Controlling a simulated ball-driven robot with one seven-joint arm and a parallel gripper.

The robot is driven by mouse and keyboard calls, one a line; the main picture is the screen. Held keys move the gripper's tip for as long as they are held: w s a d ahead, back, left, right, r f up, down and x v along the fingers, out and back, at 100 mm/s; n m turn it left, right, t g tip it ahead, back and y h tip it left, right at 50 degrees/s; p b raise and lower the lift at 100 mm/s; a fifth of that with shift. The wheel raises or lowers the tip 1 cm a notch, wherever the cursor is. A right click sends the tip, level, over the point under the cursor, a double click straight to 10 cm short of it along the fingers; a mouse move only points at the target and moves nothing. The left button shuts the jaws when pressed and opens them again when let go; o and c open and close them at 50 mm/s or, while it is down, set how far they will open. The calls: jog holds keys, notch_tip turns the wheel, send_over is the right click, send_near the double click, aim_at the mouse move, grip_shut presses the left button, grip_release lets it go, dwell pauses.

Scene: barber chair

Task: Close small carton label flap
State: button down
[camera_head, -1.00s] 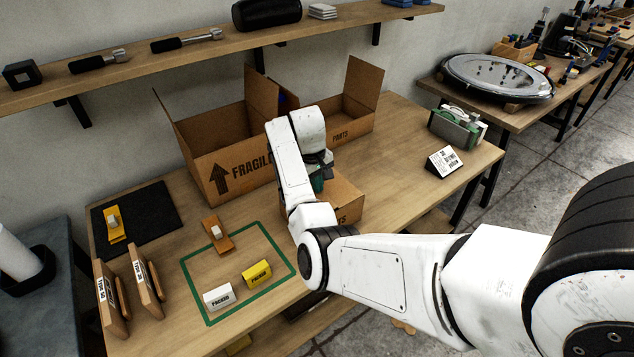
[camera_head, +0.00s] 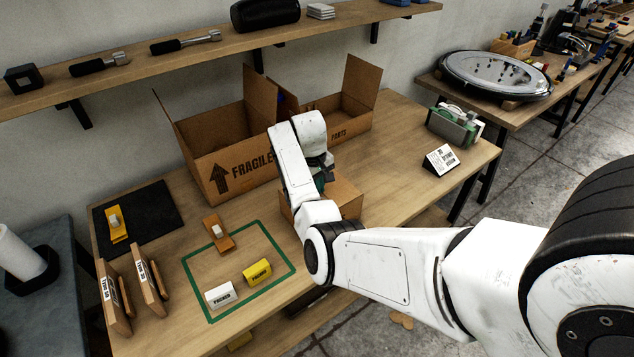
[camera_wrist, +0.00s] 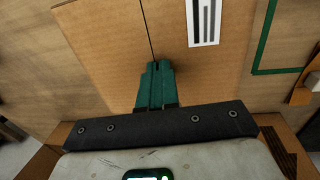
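The small carton (camera_head: 346,196) stands on the workbench, mostly hidden behind my arm in the head view. In the wrist view, its top shows a left flap (camera_wrist: 105,50) and a right label flap (camera_wrist: 228,75) with a dark seam between them. The label flap carries a white label with black bars (camera_wrist: 204,20). Both flaps look about flat. My gripper (camera_wrist: 155,70) has its teal fingers together at the seam, over or on the carton top; I cannot tell if they touch. In the head view, my gripper (camera_head: 322,182) is partly hidden by my wrist.
A large open FRAGILE carton (camera_head: 225,155) and an open PARTS carton (camera_head: 345,115) stand behind. A green tape outline (camera_head: 283,253) holds a white block (camera_head: 220,295) and a yellow block (camera_head: 257,272). A tape dispenser (camera_head: 455,128) stands at right. The bench between is clear.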

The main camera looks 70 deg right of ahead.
jog(key=shift+r+p, duration=0.5)
jog(key=shift+r, duration=0.15)
notch_tip(320, 180, up, 13)
jog(key=p, duration=0.1)
jog(key=shift+f, duration=0.15)
jog(key=shift+n+h, duration=0.4)
jog(key=shift+n, duration=0.3)
jog(key=a+f, duration=0.2)
jog(key=a, duration=0.1)
jog(key=s+a+f, duration=0.1)
jog(key=a+f, duration=0.2)
jog(key=s+a+f, duration=0.1)
jog(key=a+f, duration=0.1)
jog(key=a, duration=0.1)
jog(key=shift+a+f, duration=0.2)
jog(key=shift+f, duration=0.2)
jog(key=s+a+f+n, duration=0.1)
jog(key=s+a+f, duration=0.1)
jog(key=s+a, duration=0.3)
jog(key=s+a+f+n+t+y, duration=0.1)
jog(key=s+a, duration=0.4)
jog(key=a, duration=0.7)
jog(key=s+a+f+n, duration=0.2)
jog(key=s+a, duration=0.4)
jog(key=a, duration=0.2)
jog(key=shift+a+f+t+y, duration=0.35)
jog(key=shift+a+t+y, duration=0.05)
